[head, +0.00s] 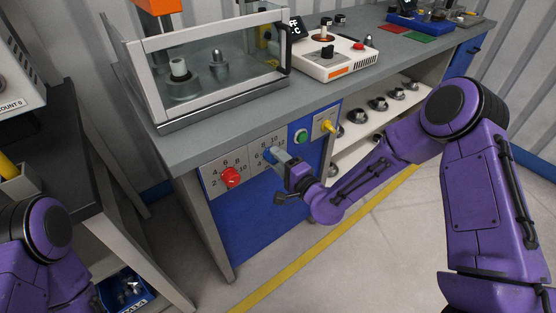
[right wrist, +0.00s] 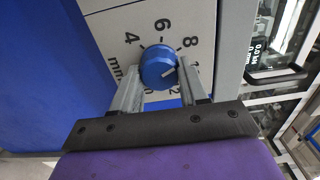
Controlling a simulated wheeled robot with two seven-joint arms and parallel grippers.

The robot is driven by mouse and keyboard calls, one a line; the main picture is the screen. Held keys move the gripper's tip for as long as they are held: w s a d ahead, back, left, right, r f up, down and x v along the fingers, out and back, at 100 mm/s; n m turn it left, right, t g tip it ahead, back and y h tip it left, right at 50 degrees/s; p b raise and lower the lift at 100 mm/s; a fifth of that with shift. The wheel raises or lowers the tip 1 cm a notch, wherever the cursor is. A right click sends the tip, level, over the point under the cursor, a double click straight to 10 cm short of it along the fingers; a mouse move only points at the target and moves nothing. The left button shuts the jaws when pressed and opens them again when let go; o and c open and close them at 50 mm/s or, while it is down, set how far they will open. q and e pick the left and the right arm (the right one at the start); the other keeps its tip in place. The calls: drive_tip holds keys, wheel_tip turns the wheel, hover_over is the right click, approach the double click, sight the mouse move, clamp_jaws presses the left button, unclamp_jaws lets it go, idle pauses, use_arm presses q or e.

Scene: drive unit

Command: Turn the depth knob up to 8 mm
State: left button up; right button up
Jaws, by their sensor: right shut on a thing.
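The blue depth knob (head: 267,154) is on the grey panel at the front of the bench. In the right wrist view the blue knob (right wrist: 157,66) sits between the two fingers of my right gripper (right wrist: 160,84), which is shut on it. The scale (right wrist: 128,38) around it is marked in mm, with 4, 6 and 8 readable and higher numbers partly covered by a finger. A white mark on the knob face points to the right side, near the numbers above 8; its exact reading is unclear. In the head view my right gripper (head: 280,160) reaches the knob from the right.
A red knob (head: 231,178) with its own scale is left of the blue one. A green button (head: 301,136) and a yellow switch (head: 327,126) are to the right. A glass-walled enclosure (head: 215,60) stands on the bench above. The floor in front is clear.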

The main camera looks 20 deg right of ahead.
idle(0.3)
drive_tip(key=o, duration=1.1)
drive_tip(key=shift+c, duration=0.2)
drive_tip(key=b+v, duration=0.1)
drive_tip(key=v, duration=0.9)
drive_tip(key=shift+s, duration=0.3)
drive_tip(key=shift+d, duration=0.15)
